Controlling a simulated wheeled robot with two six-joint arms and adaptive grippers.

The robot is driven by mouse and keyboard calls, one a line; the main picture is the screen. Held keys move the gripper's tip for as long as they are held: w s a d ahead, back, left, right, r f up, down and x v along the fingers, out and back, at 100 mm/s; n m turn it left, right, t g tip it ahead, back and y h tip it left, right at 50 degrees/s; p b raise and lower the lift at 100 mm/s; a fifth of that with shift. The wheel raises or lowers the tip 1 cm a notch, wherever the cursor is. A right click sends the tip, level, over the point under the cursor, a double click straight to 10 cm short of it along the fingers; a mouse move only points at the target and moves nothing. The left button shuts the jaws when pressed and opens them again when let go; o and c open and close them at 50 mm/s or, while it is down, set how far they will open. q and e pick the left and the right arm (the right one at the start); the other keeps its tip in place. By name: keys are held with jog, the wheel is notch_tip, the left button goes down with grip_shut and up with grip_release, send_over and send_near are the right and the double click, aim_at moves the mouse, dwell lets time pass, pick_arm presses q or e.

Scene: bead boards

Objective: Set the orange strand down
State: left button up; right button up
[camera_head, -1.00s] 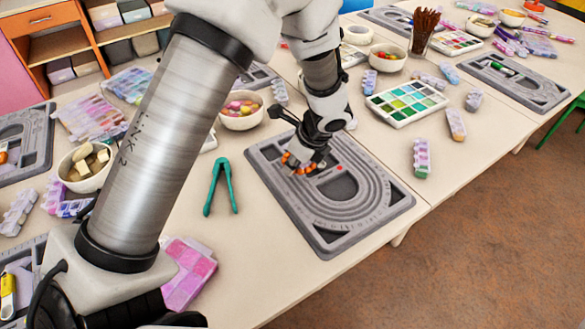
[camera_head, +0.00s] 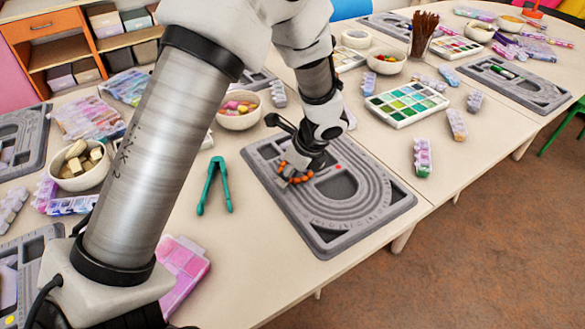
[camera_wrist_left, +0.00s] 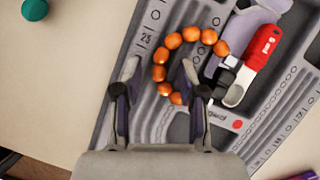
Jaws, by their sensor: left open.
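The orange strand (camera_head: 298,177), a curved row of round orange beads, lies on the grey bead board (camera_head: 357,215). In the left wrist view the strand (camera_wrist_left: 159,73) forms an open arc on the board's grooved surface. My left gripper (camera_head: 296,169) is low over the board's left part. In the wrist view my left gripper (camera_wrist_left: 158,77) has its fingers apart. The near end of the strand lies between the fingers, and the rest curves away beyond the right finger. Whether a finger touches a bead cannot be told. My right gripper is not in view.
A red-handled tool (camera_wrist_left: 263,48) lies on the board right of the strand. Green tweezers (camera_head: 214,186) lie left of the board. A bowl of colourful beads (camera_head: 238,110) and a paint palette (camera_head: 406,103) stand behind. The table's front edge is close to the board.

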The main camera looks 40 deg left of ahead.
pick_arm(q)
jog(key=p+v, duration=0.3)
jog(key=v, duration=0.9)
jog(key=shift+r, duration=0.1)
